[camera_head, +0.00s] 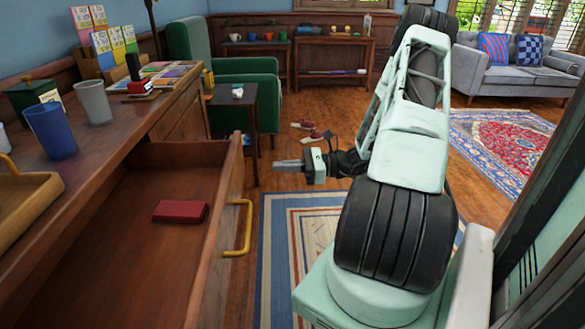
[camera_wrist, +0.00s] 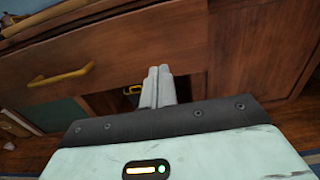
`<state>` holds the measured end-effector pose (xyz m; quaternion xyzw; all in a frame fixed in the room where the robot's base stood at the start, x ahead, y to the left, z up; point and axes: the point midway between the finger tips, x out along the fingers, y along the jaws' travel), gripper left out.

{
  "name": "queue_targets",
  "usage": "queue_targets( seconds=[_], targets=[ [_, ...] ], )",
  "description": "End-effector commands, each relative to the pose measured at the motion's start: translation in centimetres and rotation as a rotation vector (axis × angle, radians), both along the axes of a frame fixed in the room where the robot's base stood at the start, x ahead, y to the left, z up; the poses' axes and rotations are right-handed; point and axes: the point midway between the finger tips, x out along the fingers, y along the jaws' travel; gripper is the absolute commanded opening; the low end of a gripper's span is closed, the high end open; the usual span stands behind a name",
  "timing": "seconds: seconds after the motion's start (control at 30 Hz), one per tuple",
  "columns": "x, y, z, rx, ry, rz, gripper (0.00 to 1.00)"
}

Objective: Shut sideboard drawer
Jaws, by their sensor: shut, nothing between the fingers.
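The sideboard drawer (camera_head: 150,250) is pulled well out on the left in the head view, with a red box (camera_head: 181,211) lying inside. Its yellow handle (camera_head: 240,229) is on the front panel, which faces right. The handle also shows at the left in the wrist view (camera_wrist: 62,76). My gripper (camera_head: 275,165) is shut and empty, beyond and to the right of the drawer front in the head view. In the wrist view its fingers (camera_wrist: 158,75) point at the wood front, to the right of the handle; I cannot tell whether they touch it.
The sideboard top (camera_head: 110,160) holds a blue cup (camera_head: 51,130), a grey cup (camera_head: 94,102) and a wooden tray (camera_head: 25,205). A small dark table (camera_head: 232,103) and a green armchair (camera_head: 245,70) stand beyond. A striped rug (camera_head: 300,235) lies on the floor.

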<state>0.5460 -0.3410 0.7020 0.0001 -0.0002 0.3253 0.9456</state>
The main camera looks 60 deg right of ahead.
Motion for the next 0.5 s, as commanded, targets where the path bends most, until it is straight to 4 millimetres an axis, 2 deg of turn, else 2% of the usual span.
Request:
queue_targets(
  seconds=[0.2,0.5],
  targets=[
    [3.5,2.9,-0.2,0.000,0.000,0.003,0.00],
    [6.3,4.9,-0.1,-0.001,-0.001,0.000,0.00]
  ],
)
